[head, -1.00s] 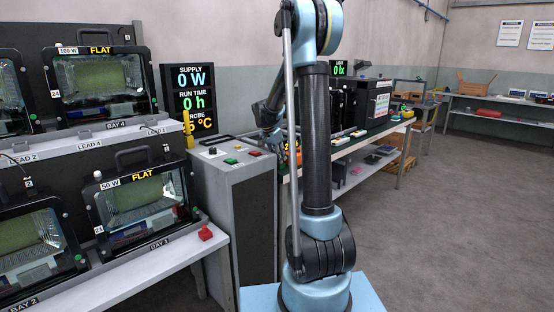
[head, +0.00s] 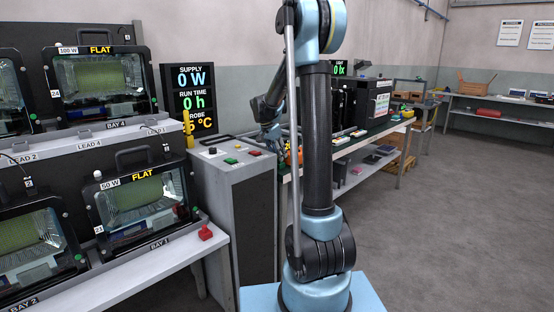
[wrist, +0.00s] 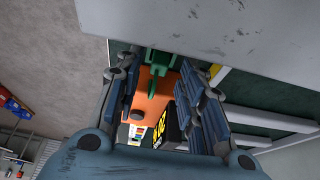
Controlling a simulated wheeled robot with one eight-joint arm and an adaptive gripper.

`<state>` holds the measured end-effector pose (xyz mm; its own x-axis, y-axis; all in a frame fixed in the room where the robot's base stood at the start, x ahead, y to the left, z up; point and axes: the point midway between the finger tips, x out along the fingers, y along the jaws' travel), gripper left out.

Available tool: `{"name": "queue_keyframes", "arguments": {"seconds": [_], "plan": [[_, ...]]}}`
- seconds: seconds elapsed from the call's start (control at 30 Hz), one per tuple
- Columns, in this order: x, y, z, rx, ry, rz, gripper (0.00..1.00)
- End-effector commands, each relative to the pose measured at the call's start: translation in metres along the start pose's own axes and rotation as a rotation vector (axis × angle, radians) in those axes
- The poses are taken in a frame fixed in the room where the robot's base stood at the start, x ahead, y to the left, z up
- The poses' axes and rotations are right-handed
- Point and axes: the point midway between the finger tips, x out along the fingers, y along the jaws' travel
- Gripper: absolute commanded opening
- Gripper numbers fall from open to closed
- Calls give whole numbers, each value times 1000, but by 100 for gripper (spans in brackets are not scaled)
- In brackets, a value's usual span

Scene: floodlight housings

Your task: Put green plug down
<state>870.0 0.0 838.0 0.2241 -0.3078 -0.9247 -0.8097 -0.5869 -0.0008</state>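The green plug (wrist: 153,62) shows in the wrist view near the top centre, between my fingertips and close to the end of an orange body (wrist: 150,100). Whether it touches that body is not clear. My gripper (wrist: 161,68) is open, with a gap visible between the plug and each finger. In the head view my gripper is small and partly hidden behind my own arm, near the front left end of the long bench (head: 343,151). I cannot pick out the plug there.
A grey control cabinet (head: 236,208) with coloured buttons stands left of the bench. Floodlight housings (head: 145,200) sit in bays at left, with a red clip-like piece (head: 205,232) on the front shelf. A black box (head: 370,103) stands on the bench. The floor at right is clear.

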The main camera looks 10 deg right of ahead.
Motion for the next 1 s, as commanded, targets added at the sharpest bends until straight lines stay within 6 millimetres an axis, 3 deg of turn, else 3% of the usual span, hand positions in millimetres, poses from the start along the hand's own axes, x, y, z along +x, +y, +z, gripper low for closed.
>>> {"name": "queue_keyframes", "arguments": {"seconds": [0.4,0.67,0.87,1.0], "plan": [[-78,0,1,-1,-1,0,36],[-100,1,1,-3,-1,0,36],[-107,32,11,-60,-19,-6,36],[-112,75,28,-150,-47,-20,36]]}}
